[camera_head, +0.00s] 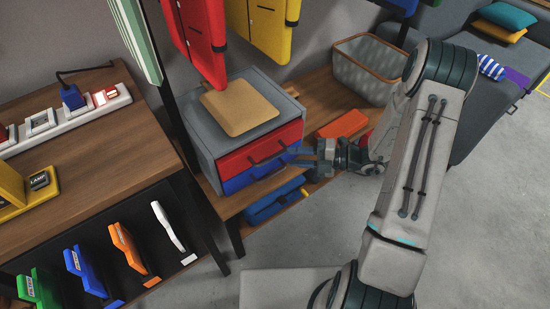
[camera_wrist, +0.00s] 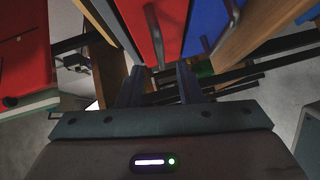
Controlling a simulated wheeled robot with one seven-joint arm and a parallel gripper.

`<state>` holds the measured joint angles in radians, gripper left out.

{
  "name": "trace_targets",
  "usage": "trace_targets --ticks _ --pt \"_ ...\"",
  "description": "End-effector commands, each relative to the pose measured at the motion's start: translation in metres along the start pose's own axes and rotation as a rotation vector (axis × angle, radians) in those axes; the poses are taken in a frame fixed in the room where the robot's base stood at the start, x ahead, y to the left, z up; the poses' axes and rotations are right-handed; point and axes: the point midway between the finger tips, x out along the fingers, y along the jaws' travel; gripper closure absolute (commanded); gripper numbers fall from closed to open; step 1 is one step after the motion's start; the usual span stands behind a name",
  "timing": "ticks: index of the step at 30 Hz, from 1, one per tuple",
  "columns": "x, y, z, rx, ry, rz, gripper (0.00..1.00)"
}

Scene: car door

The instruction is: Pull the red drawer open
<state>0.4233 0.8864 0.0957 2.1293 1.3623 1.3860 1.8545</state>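The red drawer (camera_head: 258,149) is the upper drawer of a grey cabinet (camera_head: 203,138) and looks closed. Its dark bar handle (camera_head: 267,156) faces my arm. My gripper (camera_head: 303,156) is just to the right of the cabinet front, near the handles. In the wrist view the red drawer front (camera_wrist: 128,18) and its handle (camera_wrist: 154,35) lie ahead. My two fingers (camera_wrist: 160,82) are apart, and the handle shows between their tips in the picture. I cannot tell whether it is within their reach.
A blue drawer (camera_head: 240,179) with its own handle (camera_wrist: 221,30) sits under the red one. A brown board (camera_head: 240,107) lies on the cabinet. An orange box (camera_head: 343,124) and a grey basket (camera_head: 365,75) stand to the right.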

Motion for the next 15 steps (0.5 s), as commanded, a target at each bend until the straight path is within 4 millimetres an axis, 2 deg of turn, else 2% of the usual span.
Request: trace_targets --ticks 1,6,10,15 --pt "0.012 -0.003 0.000 -0.001 0.003 -0.001 0.68" --pt "0.043 -0.002 -0.001 -0.002 0.003 -0.002 0.68" --pt "0.060 -0.001 0.000 -0.003 0.002 -0.001 0.68" --pt "0.069 -0.001 0.000 -0.002 0.000 -0.002 0.68"
